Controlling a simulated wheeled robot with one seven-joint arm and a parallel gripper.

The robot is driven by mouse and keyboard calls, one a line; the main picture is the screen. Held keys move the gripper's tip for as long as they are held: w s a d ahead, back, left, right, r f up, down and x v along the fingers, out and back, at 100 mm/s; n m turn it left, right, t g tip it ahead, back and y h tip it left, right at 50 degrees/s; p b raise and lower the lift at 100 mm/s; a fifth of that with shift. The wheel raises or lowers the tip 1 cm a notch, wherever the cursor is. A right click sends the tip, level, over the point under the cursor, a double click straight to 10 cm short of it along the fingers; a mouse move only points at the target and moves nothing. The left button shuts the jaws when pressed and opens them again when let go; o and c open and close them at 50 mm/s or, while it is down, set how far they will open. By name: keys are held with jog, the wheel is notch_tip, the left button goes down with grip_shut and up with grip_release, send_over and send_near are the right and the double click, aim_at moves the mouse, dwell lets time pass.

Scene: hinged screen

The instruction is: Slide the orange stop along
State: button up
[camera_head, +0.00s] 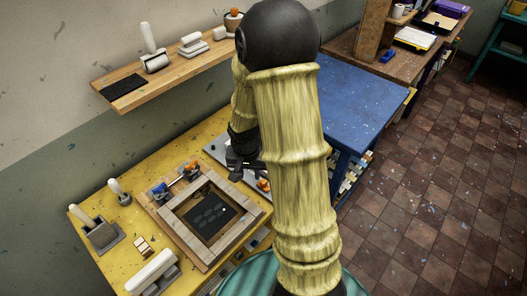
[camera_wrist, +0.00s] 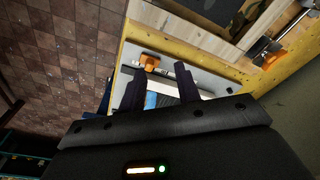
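The orange stop (camera_wrist: 149,62) sits on a pale grey plate (camera_wrist: 202,75) in the wrist view, just beyond my fingertips. In the head view, a bit of orange (camera_head: 263,184), seemingly the stop, shows beside my arm, partly hidden. My gripper (camera_wrist: 159,69) is open, its two dark fingers apart with nothing clearly held between them. The stop appears nearer the left finger; I cannot tell whether they touch. In the head view my gripper (camera_head: 246,171) is over the plate at the table's right side.
A hinged wooden frame (camera_head: 168,215) with a dark screen lies left of my gripper on the yellow table (camera_head: 88,215); clamps with orange and blue parts (camera_head: 175,183) sit on its back edge. A blue table (camera_head: 352,95) stands behind my arm. A wall shelf (camera_head: 175,75) holds tools.

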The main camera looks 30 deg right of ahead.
jog(key=w+d+f+m+p, duration=0.1)
jog(key=d+m+p, duration=0.1)
jog(key=p, duration=0.1)
jog(key=w+d+f+m+p, duration=0.1)
jog(key=d+m+p, duration=0.1)
jog(key=p, duration=0.1)
jog(key=w+d+f+m+g+p, duration=0.1)
jog(key=d+f+m+p, duration=0.1)
jog(key=m+p, duration=0.1)
jog(key=shift+w+d+y, duration=0.2)
jog(key=shift+d+y, duration=0.1)
jog(key=shift+y, duration=0.1)
jog(key=shift+f, duration=0.25)
notch_tip(320, 180, down, 8)
jog(key=b, duration=0.6)
grip_shut()
